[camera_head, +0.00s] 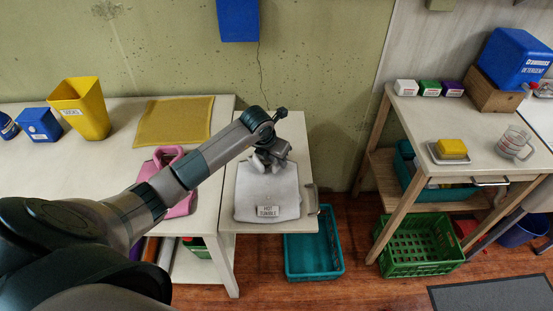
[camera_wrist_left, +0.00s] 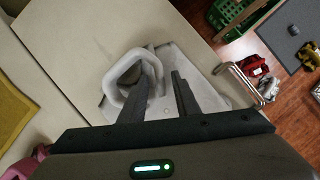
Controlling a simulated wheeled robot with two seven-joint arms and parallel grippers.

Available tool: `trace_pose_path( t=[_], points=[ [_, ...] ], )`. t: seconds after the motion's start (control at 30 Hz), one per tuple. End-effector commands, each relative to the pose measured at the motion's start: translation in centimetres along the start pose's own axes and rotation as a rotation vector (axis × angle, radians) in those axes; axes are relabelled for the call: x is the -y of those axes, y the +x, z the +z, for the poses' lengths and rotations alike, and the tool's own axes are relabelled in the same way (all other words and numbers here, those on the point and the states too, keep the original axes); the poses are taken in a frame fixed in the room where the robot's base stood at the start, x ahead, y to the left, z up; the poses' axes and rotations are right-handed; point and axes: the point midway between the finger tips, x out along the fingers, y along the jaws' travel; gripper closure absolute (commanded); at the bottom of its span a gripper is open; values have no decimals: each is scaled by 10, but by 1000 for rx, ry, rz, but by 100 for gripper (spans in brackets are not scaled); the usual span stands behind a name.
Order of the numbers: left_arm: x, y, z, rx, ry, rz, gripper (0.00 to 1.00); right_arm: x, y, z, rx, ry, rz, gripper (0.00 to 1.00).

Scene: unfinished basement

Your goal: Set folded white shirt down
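The folded white shirt (camera_head: 268,192) lies flat on the narrow side table, with a label reading HOT TUMBLE at its front edge. A raised fabric loop stands up at its back end; the white shirt (camera_wrist_left: 207,92) and this loop also show in the left wrist view. My left gripper (camera_head: 270,160) points down over that end. The gripper partly hides the loop. My right gripper is out of view.
The side table (camera_head: 291,130) has bare room behind the shirt. A pink folded garment (camera_head: 182,203), a yellow cloth (camera_head: 175,121) and a yellow bin (camera_head: 82,110) stand on the left table. A teal basket (camera_head: 314,270) stands on the floor; a shelf table (camera_head: 410,130) is at right.

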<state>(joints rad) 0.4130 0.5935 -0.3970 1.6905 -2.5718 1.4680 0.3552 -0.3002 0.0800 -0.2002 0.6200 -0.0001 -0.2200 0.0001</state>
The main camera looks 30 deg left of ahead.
Motion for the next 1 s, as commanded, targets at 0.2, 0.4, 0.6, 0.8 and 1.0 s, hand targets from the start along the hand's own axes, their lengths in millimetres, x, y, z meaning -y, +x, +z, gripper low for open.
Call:
trace_pose_path(
  t=[0.2,0.4,0.6,0.8,1.0],
  points=[
    [0,-6,1,1,0,0,71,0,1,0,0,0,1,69],
    [-1,-27,0,3,1,1,71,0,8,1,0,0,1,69],
    [-1,-62,0,4,3,2,71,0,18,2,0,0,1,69],
    [0,-96,1,4,2,0,71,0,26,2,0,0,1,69],
    [0,-116,1,2,1,0,71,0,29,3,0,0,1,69]
  ],
)
